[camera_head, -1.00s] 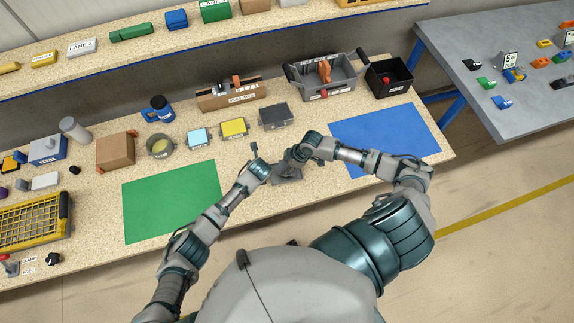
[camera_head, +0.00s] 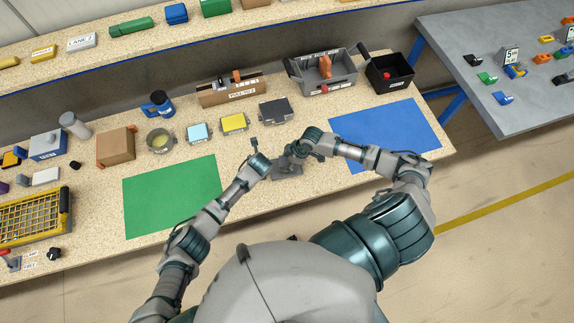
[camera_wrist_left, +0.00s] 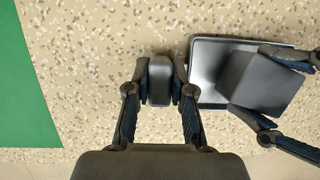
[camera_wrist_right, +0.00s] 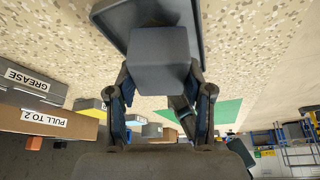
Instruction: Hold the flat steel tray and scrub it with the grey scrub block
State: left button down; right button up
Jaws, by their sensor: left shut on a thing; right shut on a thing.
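The flat steel tray (camera_head: 287,171) lies on the speckled bench between the green and blue mats. It shows in the left wrist view (camera_wrist_left: 207,68) with a dark raised rim. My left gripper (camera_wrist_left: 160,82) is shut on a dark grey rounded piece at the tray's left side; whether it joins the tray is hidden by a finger. My right gripper (camera_head: 294,150) is shut on the grey scrub block (camera_wrist_right: 158,62). The block (camera_wrist_left: 262,82) is over the tray's right part in the left wrist view. Whether its underside touches the tray is hidden.
The green mat (camera_head: 170,197) lies left and the blue mat (camera_head: 386,132) right. A dark flat-topped box (camera_head: 276,110), a yellow one (camera_head: 234,123) and a light-blue one (camera_head: 197,133) stand behind. A grey bin (camera_head: 325,77) is farther back. Bare bench surrounds the tray.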

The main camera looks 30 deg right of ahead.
aim_at(281, 164)
jog(key=shift+f, duration=0.4)
jog(key=shift+f, duration=0.35)
dwell(0.6)
jog(key=shift+w+a+r, duration=0.1)
jog(key=shift+w+a, duration=0.1)
jog(key=shift+a, duration=0.55)
jog(key=shift+w+a+r, duration=0.1)
jog(key=shift+w+a, duration=0.1)
jog(key=shift+a, duration=0.5)
jog(key=shift+d+f, duration=0.1)
jog(key=shift+f, duration=0.05)
jog(key=shift+s+d+r, duration=0.1)
jog(key=shift+s+d, duration=0.2)
jog(key=shift+d, duration=0.5)
jog(key=shift+s+d+r, duration=0.1)
jog(key=shift+s+d, duration=0.15)
jog(key=shift+d, duration=0.5)
jog(key=shift+s+d+f, duration=0.15)
jog(key=shift+s+d, duration=0.1)
jog(key=shift+d, duration=0.45)
